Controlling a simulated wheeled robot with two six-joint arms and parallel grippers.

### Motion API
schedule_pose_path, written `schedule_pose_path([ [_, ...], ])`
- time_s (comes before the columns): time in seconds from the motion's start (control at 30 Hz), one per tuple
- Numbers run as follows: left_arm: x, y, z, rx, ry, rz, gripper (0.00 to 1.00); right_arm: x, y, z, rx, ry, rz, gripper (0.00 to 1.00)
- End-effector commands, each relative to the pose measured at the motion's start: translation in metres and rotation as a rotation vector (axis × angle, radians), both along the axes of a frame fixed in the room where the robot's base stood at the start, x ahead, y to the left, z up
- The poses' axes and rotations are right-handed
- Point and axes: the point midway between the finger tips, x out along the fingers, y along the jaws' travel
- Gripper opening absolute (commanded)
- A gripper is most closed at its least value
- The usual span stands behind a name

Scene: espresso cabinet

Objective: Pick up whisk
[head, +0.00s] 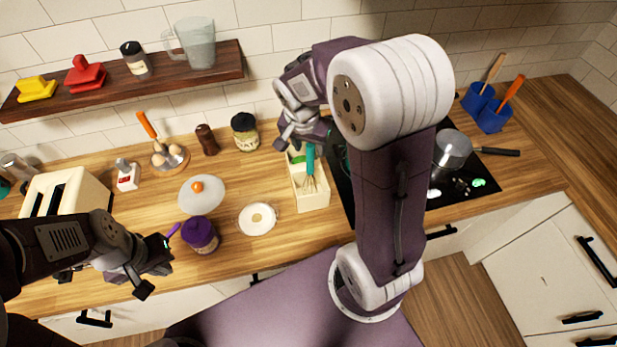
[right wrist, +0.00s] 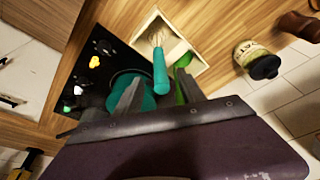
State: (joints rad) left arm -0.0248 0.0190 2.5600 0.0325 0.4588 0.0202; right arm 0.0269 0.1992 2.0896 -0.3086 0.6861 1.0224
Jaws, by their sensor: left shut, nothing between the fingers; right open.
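The whisk has a teal handle (head: 310,155) and wire loops (head: 310,184). It lies in a cream open box (head: 313,208) on the counter, its wires toward the front. My right gripper (head: 304,140) is above the back end of this box, open and empty. In the right wrist view the teal whisk handle (right wrist: 160,74) appears between the two spread fingers (right wrist: 157,84); I cannot tell how far below them it is. My left gripper (head: 157,266) is shut and empty over the counter's front edge at the left.
A green item (right wrist: 184,64) lies in the box beside the whisk. The black cooktop (head: 345,195) with a pot (head: 452,150) is right of the box. A white saucer (head: 258,219), a purple-lidded jar (head: 200,235) and a labelled jar (head: 244,133) stand left.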

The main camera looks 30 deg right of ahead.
Motion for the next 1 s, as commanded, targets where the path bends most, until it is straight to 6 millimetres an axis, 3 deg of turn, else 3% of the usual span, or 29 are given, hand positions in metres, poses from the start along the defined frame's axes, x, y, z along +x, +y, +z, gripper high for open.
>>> schedule_pose_path([
  [0.23,0.0,0.0,0.007,0.0,0.0,0.0,0.0,0.003,-0.004,-0.013,0.001,0.002,-0.001,0.47],
  [0.37,0.0,0.0,0.019,0.0,0.0,0.0,0.0,0.009,-0.01,-0.034,0.001,0.007,0.001,0.47],
  [0.5,0.0,0.0,0.018,0.0,0.0,0.0,0.0,0.013,-0.014,-0.055,0.0,0.003,0.0,0.47],
  [0.73,0.0,0.0,0.017,0.0,0.0,0.0,0.0,0.014,-0.014,-0.058,0.001,-0.001,0.001,0.47],
  [0.77,0.0,0.0,0.017,0.0,0.0,0.0,0.0,0.014,-0.014,-0.058,0.001,-0.001,0.001,0.44],
  [0.9,0.0,0.0,0.017,0.0,0.0,0.0,0.0,0.014,-0.014,-0.058,0.001,-0.001,0.001,0.05],
  [0.93,0.0,0.0,0.017,0.0,0.0,0.0,0.0,0.014,-0.014,-0.058,0.001,-0.001,0.001,0.0],
  [1.0,0.0,0.0,0.017,0.0,0.0,0.0,0.0,0.014,-0.014,-0.058,0.001,-0.001,0.001,0.0],
])
